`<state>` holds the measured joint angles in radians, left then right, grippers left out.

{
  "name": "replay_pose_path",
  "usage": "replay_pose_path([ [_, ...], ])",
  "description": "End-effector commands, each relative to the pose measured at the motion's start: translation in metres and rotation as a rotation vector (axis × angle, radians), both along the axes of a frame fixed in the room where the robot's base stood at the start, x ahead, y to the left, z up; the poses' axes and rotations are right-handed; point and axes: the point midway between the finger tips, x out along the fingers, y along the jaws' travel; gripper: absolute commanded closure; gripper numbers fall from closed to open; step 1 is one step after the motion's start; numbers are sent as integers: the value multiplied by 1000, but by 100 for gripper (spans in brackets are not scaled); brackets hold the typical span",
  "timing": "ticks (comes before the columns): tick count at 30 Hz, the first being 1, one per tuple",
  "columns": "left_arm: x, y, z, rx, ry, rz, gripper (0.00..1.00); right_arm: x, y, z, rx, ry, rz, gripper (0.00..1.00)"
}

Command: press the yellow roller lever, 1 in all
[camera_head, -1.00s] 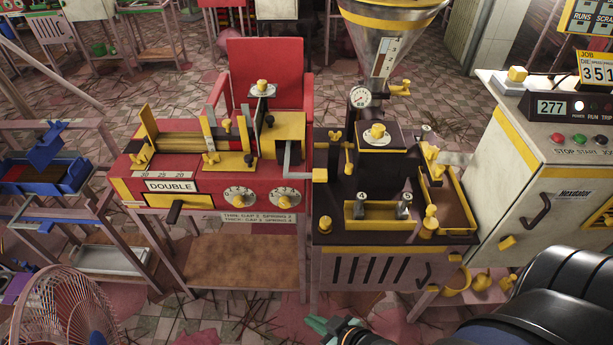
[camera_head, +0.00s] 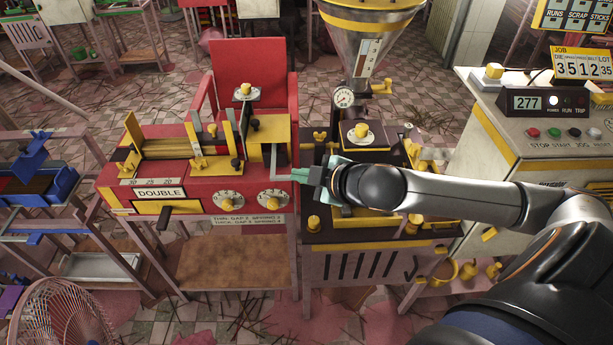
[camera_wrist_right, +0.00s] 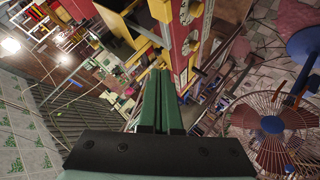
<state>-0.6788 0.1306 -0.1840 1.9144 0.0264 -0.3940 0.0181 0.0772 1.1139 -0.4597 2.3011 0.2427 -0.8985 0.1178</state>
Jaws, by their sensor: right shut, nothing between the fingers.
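A grey cranked lever (camera_head: 274,164) comes off the right end of the red machine (camera_head: 190,185). The yellow roller at its end, visible a second ago, is now hidden behind my right gripper. My right gripper (camera_head: 298,175) has green fingers, shut and empty, with the tips close to the lever's lower end. I cannot tell whether they touch it. In the right wrist view the shut green fingers (camera_wrist_right: 160,74) point toward the red and yellow machine side (camera_wrist_right: 182,45). My left gripper is not in view.
The dark extruder (camera_head: 345,235) with its hopper (camera_head: 370,50) stands behind and below my right arm. A control cabinet (camera_head: 520,140) is at the right. A fan (camera_head: 60,315) stands at the lower left. A yellow-knobbed plate (camera_head: 246,92) rises from the red machine.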

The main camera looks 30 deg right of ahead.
Motion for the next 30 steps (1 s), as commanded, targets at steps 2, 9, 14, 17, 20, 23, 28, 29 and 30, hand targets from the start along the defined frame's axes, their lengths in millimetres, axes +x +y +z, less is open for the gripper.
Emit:
replay_pose_path([
  [2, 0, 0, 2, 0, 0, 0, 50, 2, -13, 23, -72, -22, -3, 100],
  [9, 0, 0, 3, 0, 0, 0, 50, 2, -29, 45, -146, -35, -19, 100],
  [14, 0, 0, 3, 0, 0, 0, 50, 2, -29, 45, -146, -35, -19, 100],
  [17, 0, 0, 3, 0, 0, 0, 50, 2, -29, 44, -146, -35, -19, 100],
  [20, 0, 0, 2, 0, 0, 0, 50, 2, -29, 43, -146, -35, -19, 100],
  [23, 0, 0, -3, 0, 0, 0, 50, 3, -29, 39, -145, -36, -19, 100],
  [28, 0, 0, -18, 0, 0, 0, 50, 6, -31, 24, -145, -36, -19, 100],
  [29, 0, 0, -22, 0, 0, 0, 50, 6, -31, 20, -145, -36, -18, 100],
  [30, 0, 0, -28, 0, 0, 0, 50, 8, -32, 15, -145, -36, -18, 100],
])
